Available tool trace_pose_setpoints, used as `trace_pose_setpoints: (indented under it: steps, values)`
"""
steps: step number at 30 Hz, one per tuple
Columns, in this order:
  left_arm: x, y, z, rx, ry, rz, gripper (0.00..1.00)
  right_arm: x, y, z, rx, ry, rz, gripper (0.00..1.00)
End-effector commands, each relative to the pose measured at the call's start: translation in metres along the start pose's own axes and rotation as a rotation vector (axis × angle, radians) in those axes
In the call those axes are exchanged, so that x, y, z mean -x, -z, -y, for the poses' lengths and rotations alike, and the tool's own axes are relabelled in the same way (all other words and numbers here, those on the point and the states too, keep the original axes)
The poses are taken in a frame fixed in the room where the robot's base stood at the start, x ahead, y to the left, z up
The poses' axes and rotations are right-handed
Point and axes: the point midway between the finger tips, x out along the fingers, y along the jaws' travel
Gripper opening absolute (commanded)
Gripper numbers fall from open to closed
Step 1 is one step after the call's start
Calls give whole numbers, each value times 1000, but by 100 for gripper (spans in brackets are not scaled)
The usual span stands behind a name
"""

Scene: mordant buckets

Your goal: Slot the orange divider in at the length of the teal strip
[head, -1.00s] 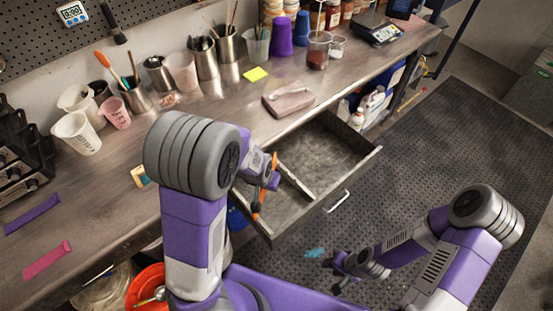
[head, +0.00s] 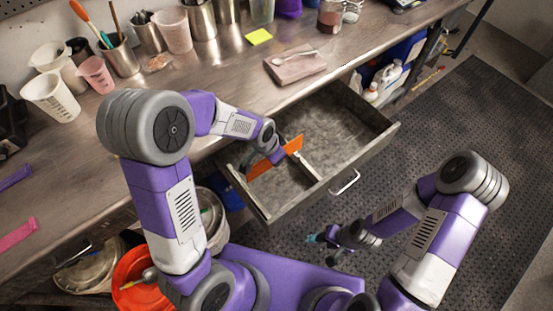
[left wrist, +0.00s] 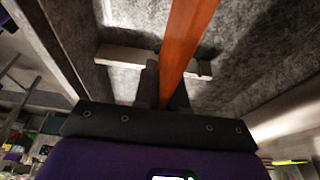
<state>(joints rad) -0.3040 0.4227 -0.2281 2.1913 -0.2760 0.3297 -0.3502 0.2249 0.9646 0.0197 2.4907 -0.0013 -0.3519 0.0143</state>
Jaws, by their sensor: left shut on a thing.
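The orange divider (head: 290,148) is in my left gripper (head: 277,157), over the left part of the open drawer (head: 338,133). In the left wrist view the orange divider (left wrist: 186,45) runs up between the dark fingers (left wrist: 163,88). A pale bar (head: 306,166) in the drawer crosses behind it; contact cannot be told. A small teal piece (head: 315,238), perhaps the teal strip, shows beside my right gripper (head: 334,243), low over the dark floor mat. Whether that gripper holds it, and its jaw opening, are unclear.
The workbench (head: 215,95) holds cups and tool pots along its back. A pinkish slab (head: 295,66) with a spoon lies above the drawer. Pink (head: 17,234) and purple (head: 14,177) strips lie at left. An orange bucket (head: 132,270) stands below. The drawer's right part is empty.

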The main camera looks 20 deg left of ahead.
Motion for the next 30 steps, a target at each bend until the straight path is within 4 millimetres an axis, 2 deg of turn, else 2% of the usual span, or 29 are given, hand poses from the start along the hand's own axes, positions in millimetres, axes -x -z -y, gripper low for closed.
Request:
trace_pose_setpoints:
  steps: [9,14,30]
  values:
    - [1,0,0,3,1,-3,0,0,0,0,0,0,-1,37]
    - [-6,-2,0,3,0,-2,0,-6,0,-2,0,0,-1,37]
    - [-51,-16,0,4,0,-1,0,-43,2,-16,0,0,0,37]
